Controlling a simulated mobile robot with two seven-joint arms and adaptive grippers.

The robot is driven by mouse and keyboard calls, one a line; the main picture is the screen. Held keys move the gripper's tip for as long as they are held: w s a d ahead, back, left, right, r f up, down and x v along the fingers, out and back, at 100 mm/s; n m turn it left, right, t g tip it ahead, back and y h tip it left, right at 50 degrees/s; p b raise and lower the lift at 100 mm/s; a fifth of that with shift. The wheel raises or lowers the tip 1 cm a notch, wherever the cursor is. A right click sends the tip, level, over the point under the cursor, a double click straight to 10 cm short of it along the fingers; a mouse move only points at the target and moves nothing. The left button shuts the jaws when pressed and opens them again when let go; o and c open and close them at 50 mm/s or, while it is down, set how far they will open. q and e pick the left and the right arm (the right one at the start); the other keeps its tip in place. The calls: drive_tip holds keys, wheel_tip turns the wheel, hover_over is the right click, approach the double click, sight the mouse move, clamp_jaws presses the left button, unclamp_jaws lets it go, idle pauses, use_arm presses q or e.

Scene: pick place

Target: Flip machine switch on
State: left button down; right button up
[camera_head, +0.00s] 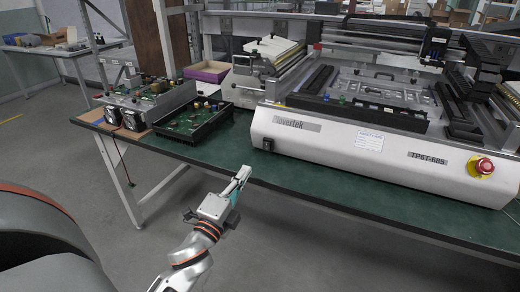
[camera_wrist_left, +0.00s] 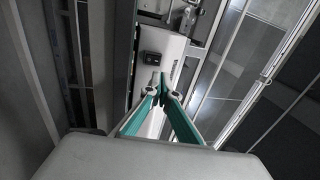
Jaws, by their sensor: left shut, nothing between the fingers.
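The machine (camera_head: 345,150) is a large white unit on the green workbench (camera_head: 205,157). Its small black switch (camera_head: 268,144) is at the left end of the front panel. In the left wrist view the switch (camera_wrist_left: 152,58) shows just beyond the fingertips, slightly to their left. My left gripper (camera_head: 243,172) is in front of the bench edge, below and a little left of the switch, apart from it. In the left wrist view its teal-sided fingers (camera_wrist_left: 165,88) meet at the tips and hold nothing. The switch's on or off position is too small to tell. My right gripper does not show.
A red emergency button (camera_head: 481,166) sits on a yellow base at the panel's right end. Left of the machine are a circuit board tray (camera_head: 192,124), boxes with fans (camera_head: 132,119) and a purple tray (camera_head: 207,71). The floor before the bench is clear.

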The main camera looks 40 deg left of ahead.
use_arm(q)
approach(267, 146)
drive_tip(key=w, duration=0.1)
drive_tip(key=w+a+r, duration=0.1)
drive_tip(key=w, duration=0.1)
drive_tip(key=w+a+r, duration=0.1)
drive_tip(key=shift+w, duration=0.4)
drive_tip(key=shift+w+a+r, duration=0.1)
drive_tip(key=shift+w+a, duration=0.1)
drive_tip(key=shift+w, duration=0.45)
